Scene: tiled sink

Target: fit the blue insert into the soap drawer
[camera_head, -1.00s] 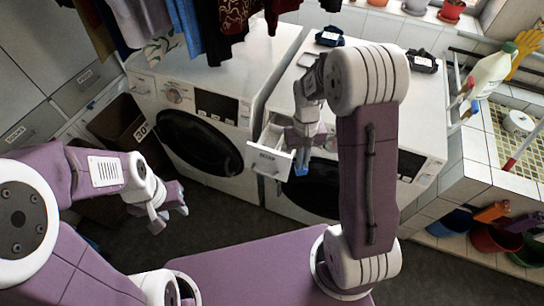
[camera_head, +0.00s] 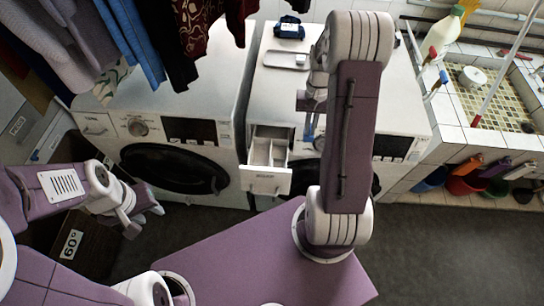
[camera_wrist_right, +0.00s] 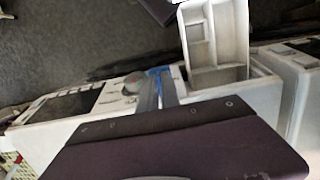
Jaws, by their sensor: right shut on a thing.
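The soap drawer (camera_head: 266,180) is pulled out of the front of the right-hand washer and shows its open compartments; it also shows in the right wrist view (camera_wrist_right: 242,30). My right gripper (camera_head: 311,112) is shut on the blue insert (camera_head: 309,128), just right of the drawer near the washer's control panel. In the right wrist view the fingers (camera_wrist_right: 158,90) hold the insert (camera_wrist_right: 157,72) at their tips, apart from the drawer. Most of the insert is hidden by the fingers. My left gripper (camera_head: 146,214) is empty and open, in front of the left washer.
The left washer (camera_head: 184,160) stands beside the drawer. A dark blue item (camera_head: 290,28) and a small tray (camera_head: 287,60) lie on the right washer's top. Clothes (camera_head: 190,35) hang above the left washer. A tiled sink (camera_head: 490,110) is at the right.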

